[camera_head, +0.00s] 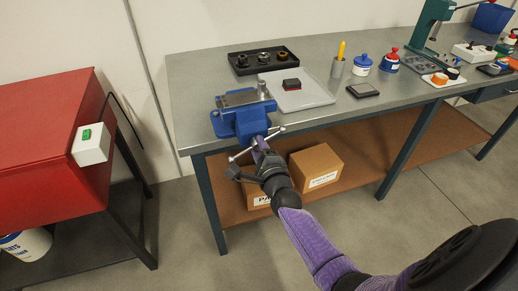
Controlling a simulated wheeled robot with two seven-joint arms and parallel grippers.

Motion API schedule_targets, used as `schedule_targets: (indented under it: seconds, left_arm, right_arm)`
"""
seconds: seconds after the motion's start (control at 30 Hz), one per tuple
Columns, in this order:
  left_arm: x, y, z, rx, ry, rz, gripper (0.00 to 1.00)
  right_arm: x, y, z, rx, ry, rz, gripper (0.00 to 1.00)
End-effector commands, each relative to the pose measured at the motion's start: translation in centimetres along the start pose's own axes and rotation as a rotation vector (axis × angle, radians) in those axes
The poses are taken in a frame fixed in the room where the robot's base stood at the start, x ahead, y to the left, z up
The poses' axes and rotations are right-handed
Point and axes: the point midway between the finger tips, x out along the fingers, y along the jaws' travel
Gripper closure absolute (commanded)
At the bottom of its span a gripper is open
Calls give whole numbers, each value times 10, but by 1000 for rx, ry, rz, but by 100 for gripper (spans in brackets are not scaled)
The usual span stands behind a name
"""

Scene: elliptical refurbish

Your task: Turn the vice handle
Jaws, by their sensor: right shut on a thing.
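A blue bench vice (243,116) is mounted at the front left corner of the grey workbench. Its handle (275,132) is a thin metal bar with a knob at its end, slanting across the front of the vice below the bench top. My right gripper (258,150), on a purple and black arm from the lower right, is at the handle and shut on it. The gripper hides the middle of the handle and the screw behind it. My left gripper is not in view.
The workbench (205,70) carries a black tray (263,58), a grey plate (318,95) with a small red and black block, and a cup (337,68). Cardboard boxes (315,166) sit on the lower shelf. A red cabinet (55,130) stands left, with open floor between.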

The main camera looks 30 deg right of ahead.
Motion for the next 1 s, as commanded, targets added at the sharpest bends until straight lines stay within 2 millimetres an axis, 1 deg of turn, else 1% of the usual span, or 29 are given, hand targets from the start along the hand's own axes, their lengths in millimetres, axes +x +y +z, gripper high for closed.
schedule_targets:
  seconds: [0.03,0.53,0.57,0.6,0.67,0.7,0.73,1.0]
  left_arm:
    - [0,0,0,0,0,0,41]
    - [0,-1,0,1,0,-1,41]
    - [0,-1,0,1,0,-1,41]
    - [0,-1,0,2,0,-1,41]
    - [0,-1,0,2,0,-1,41]
    - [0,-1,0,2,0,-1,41]
    - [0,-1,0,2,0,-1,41]
    - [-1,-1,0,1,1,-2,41]
  right_arm:
    - [2,-7,0,6,0,-18,100]
    - [2,-8,0,19,1,-21,100]
    - [2,-8,0,19,1,-21,50]
    - [2,-8,0,19,1,-21,42]
    - [2,-7,0,19,1,-18,29]
    - [2,-6,0,18,1,-16,20]
    - [2,-6,0,18,0,-15,19]
    - [-1,-3,0,18,0,-6,19]
